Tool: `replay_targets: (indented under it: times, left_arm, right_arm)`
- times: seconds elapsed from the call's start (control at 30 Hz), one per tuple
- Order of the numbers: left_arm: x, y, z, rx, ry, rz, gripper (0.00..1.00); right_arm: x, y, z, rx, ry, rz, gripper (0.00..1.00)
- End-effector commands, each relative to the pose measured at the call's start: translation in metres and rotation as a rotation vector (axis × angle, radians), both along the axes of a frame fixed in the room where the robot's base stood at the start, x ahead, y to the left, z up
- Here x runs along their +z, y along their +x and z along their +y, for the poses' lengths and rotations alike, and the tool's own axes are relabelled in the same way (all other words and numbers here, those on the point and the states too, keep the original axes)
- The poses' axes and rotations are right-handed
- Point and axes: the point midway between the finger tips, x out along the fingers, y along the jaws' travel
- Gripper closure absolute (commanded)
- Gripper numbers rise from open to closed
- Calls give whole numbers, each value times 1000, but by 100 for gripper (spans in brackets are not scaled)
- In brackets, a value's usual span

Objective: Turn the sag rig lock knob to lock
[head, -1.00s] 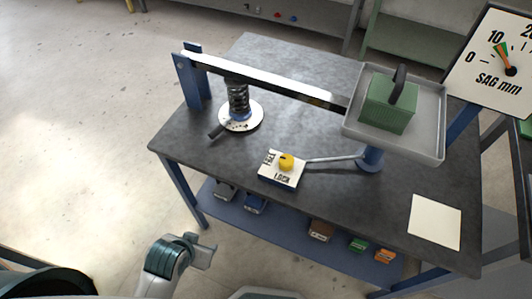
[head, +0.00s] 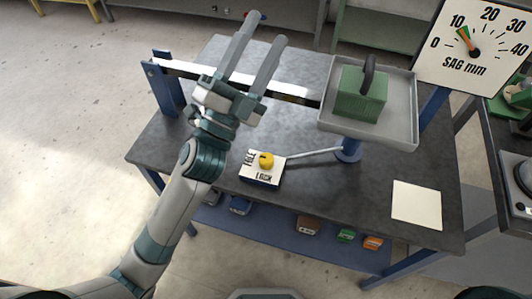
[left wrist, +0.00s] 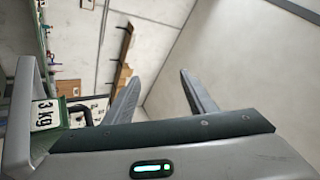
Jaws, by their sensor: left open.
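The yellow lock knob (head: 266,160) sits on a small white-topped block (head: 262,170) marked with lettering, "LOCK" on its front part. The block stands near the front edge of the grey table (head: 325,205). My left gripper (head: 262,52) is open and empty, raised over the table to the upper left of the knob, fingers pointing up and away. It hides the spring and part of the beam. In the left wrist view its two fingers (left wrist: 158,98) are apart with nothing between them. My right gripper is in neither view.
A metal rod runs from the block to a blue post (head: 348,150). A tray (head: 400,128) on the beam carries a green weight (head: 361,95), marked 3 kg in the wrist view. A sag dial (head: 474,45) stands behind right. A blank card (head: 417,204) lies front right.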

Motion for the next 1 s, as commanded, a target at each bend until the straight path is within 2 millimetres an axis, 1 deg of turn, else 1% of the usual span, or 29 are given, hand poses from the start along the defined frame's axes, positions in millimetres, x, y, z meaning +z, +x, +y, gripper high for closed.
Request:
replay_targets:
  times: [0.03,0.07,0.1,0.17,0.2,0.23,0.3,0.37,0.43,0.47,0.53,0.57,0.6,0.67,0.7,0.77,0.8,0.87,0.9,0.97,1.0]
  left_arm:
    - [22,-13,-22,-43,56,-127,49]
    - [32,-22,-34,-69,90,-200,49]
    - [43,-37,-51,-104,137,-298,49]
    - [54,-58,-75,-157,210,-443,49]
    - [58,-74,-90,-193,260,-539,49]
    - [60,-85,-101,-221,300,-612,49]
    - [56,-111,-125,-286,395,-777,49]
    - [47,-131,-142,-343,481,-916,49]
    - [31,-152,-158,-413,585,-1073,49]
    - [22,-159,-163,-443,632,-1139,49]
    - [-2,-172,-172,-517,745,-1288,49]
    - [-14,-175,-174,-551,795,-1350,49]
    - [-30,-178,-176,-596,865,-1431,49]
    - [-55,-178,-174,-667,974,-1545,49]
    - [-72,-175,-170,-715,1049,-1618,49]
    - [-96,-166,-161,-792,1168,-1718,49]
    - [-110,-157,-153,-846,1250,-1779,49]
    - [-130,-141,-137,-930,1377,-1862,49]
    - [-140,-128,-125,-989,1464,-1907,49]
    - [-151,-109,-105,-1073,1589,-1961,49]
    - [-156,-95,-91,-1129,1671,-1987,49]
  right_arm:
    - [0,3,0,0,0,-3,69]
    - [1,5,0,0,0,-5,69]
    - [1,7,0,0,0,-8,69]
    - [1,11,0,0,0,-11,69]
    - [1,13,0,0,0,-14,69]
    - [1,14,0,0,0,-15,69]
    - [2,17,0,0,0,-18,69]
    - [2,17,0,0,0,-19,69]
    - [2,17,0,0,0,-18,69]
    - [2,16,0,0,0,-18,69]
    - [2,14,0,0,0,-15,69]
    - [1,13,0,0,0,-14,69]
    - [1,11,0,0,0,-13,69]
    - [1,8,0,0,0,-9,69]
    - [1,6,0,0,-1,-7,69]
    - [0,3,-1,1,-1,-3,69]
    - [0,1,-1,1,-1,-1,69]
    - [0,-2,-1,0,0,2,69]
    - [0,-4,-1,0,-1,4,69]
    - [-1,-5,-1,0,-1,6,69]
    - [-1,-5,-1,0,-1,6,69]
